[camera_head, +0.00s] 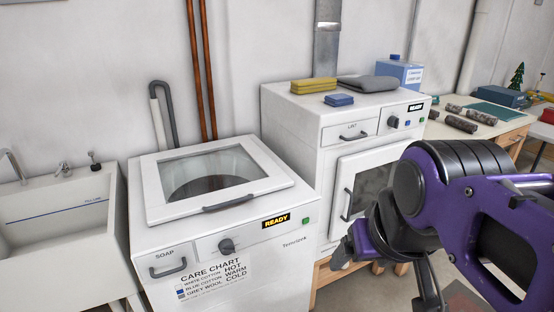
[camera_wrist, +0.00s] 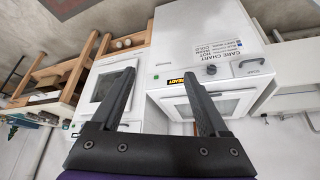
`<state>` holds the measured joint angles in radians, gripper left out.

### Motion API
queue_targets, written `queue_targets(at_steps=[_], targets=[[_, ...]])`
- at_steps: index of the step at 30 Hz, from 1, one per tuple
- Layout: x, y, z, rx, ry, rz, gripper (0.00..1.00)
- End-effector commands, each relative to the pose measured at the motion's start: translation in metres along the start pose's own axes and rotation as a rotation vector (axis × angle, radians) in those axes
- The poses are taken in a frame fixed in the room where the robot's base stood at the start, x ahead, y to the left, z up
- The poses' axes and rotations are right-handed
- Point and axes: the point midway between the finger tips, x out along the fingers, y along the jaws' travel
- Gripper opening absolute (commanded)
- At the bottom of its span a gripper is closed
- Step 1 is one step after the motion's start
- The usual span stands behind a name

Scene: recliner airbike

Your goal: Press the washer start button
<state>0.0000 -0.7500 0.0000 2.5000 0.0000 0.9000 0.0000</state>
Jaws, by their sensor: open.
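The washer (camera_head: 150,240) is a white top-loader with a shut glass lid (camera_head: 215,172). Its front panel carries a soap drawer, a dark knob (camera_head: 226,245), a lit READY display (camera_head: 275,221) and a small green button (camera_head: 306,220) at the right end. The wrist view shows the washer upside down, with the green button (camera_wrist: 156,77) beside the READY display (camera_wrist: 176,80). My gripper (camera_wrist: 158,72) is open and empty. The button appears between its fingertips in that view, with no contact visible. In the head view my purple arm is right of the washer.
A white dryer (camera_head: 300,140) with a lint drawer stands right of the washer, with folded cloths (camera_head: 314,86) on top. A sink (camera_head: 60,215) is at the left. A wooden bench (camera_head: 455,135) with rolls and boxes is at the right.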

Motion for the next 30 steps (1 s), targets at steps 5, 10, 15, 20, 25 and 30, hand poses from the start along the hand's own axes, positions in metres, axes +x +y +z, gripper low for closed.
queue_targets(at_steps=[5, 10, 15, 20, 25, 30], targets=[[0.0, 0.0, 0.0, 0.0, 0.0, 0.0, 0.43], [0.0, 0.0, 0.0, 0.0, 0.0, 0.0, 0.13], [0.0, 0.0, 0.0, 0.0, 0.0, 0.0, 0.0], [0.0, 0.0, 0.0, 0.0, 0.0, 0.0, 0.0], [0.0, 0.0, 0.0, 0.0, 0.0, 0.0, 0.0], [0.0, 0.0, 0.0, 0.0, 0.0, 0.0, 0.0]])
